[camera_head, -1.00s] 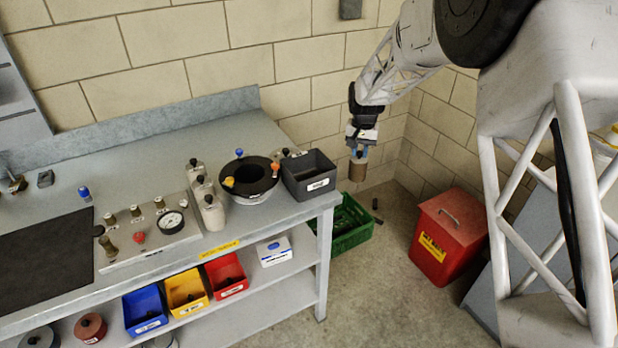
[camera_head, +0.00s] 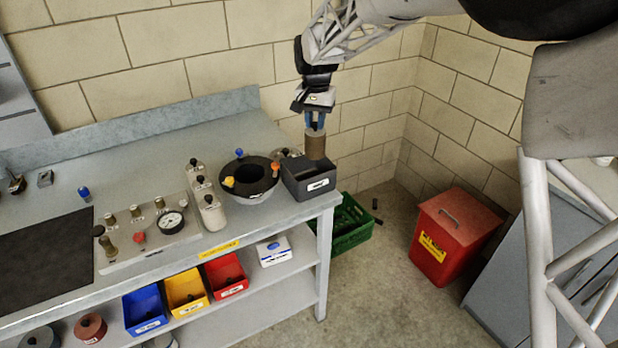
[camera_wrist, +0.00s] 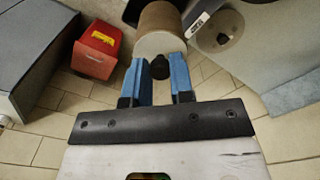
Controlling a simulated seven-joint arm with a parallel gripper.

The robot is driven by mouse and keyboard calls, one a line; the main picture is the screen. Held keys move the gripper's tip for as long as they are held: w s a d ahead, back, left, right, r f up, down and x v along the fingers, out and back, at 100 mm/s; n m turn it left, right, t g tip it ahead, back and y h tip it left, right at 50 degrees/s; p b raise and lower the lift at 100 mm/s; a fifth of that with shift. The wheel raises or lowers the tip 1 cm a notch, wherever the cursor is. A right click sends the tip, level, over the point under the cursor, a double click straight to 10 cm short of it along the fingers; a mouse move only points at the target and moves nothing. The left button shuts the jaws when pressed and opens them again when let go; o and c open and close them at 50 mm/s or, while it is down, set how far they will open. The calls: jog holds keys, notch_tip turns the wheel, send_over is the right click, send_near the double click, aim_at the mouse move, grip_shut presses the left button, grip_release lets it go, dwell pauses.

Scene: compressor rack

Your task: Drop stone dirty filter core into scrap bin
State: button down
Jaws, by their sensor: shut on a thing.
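The filter core is a brown-grey cylinder (camera_head: 315,145) with a pale end cap and a black knob. My gripper (camera_head: 316,122) is shut on it with blue fingers. In the wrist view, the fingers (camera_wrist: 160,80) close on the knob, with the core (camera_wrist: 160,25) beyond. The core hangs upright at the dark grey open box (camera_head: 309,186) on the bench's right end, overlapping its back rim in the head view. I cannot tell whether it is above or behind the box. The box's label is too small to read, so I cannot confirm it is the scrap bin.
A red lidded bin (camera_head: 447,243) with a yellow label stands on the floor at right. A green crate (camera_head: 350,228) sits below the bench end. A round black-topped housing (camera_head: 249,177) with coloured knobs stands left of the grey box.

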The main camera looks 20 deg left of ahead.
aim_at(314, 131)
jog(key=shift+s+a+f, duration=0.1)
jog(key=shift+s+f, duration=0.1)
jog(key=shift+f, duration=0.15)
jog(key=shift+f, duration=2.9)
jog(key=c, duration=0.9)
grip_release()
jog(key=shift+r, duration=0.15)
